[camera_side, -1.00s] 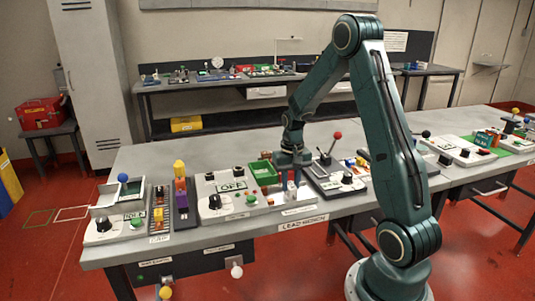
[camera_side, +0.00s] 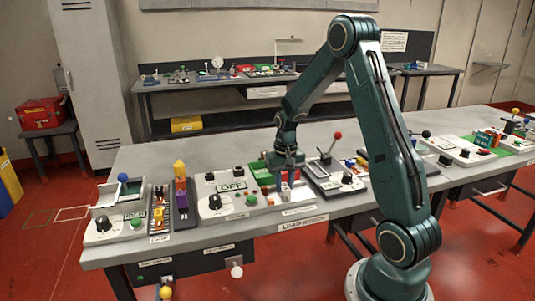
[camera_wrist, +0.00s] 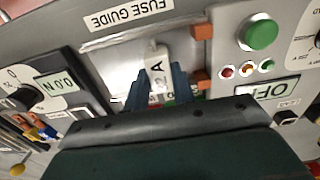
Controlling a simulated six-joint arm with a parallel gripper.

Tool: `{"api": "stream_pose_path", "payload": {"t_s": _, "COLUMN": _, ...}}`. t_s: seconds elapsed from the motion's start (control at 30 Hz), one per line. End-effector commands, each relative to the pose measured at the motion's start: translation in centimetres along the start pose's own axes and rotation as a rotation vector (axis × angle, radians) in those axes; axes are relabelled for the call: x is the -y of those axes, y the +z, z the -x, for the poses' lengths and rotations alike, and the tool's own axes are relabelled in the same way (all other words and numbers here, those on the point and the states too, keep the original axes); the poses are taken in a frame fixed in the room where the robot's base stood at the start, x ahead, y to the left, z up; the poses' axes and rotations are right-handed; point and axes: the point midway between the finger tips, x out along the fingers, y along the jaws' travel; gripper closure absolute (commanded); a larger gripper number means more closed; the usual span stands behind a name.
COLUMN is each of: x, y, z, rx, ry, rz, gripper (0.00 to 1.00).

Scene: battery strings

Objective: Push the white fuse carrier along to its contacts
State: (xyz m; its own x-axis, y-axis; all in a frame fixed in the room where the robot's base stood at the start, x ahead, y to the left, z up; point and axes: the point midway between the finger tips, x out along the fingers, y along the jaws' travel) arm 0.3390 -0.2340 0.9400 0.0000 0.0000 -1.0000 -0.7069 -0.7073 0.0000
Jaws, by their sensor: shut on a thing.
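The white fuse carrier (camera_wrist: 157,62), marked "2 A", stands in the fuse guide in the wrist view. My gripper (camera_wrist: 163,86) is shut on it, with a dark blue finger on each side. Two orange contacts (camera_wrist: 203,32) (camera_wrist: 200,79) lie just right of the carrier in the wrist view; a gap seems to show between carrier and contacts. In the side view my gripper (camera_side: 283,187) is low over the panel, and the carrier is too small and covered to make out.
A "FUSE GUIDE" label (camera_wrist: 128,13) runs along the panel edge. A green button (camera_wrist: 261,34) and small coloured lamps (camera_wrist: 247,70) sit beyond the contacts. In the side view, a lever with a red knob (camera_side: 337,135) stands close right of my gripper.

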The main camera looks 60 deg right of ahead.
Motion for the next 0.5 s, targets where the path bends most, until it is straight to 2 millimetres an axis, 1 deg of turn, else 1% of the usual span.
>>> {"api": "stream_pose_path", "payload": {"t_s": 0.5, "x": 1.14, "y": -0.03, "z": 0.01, "rx": 0.000, "ry": 0.000, "rz": 0.001, "gripper": 0.98}}
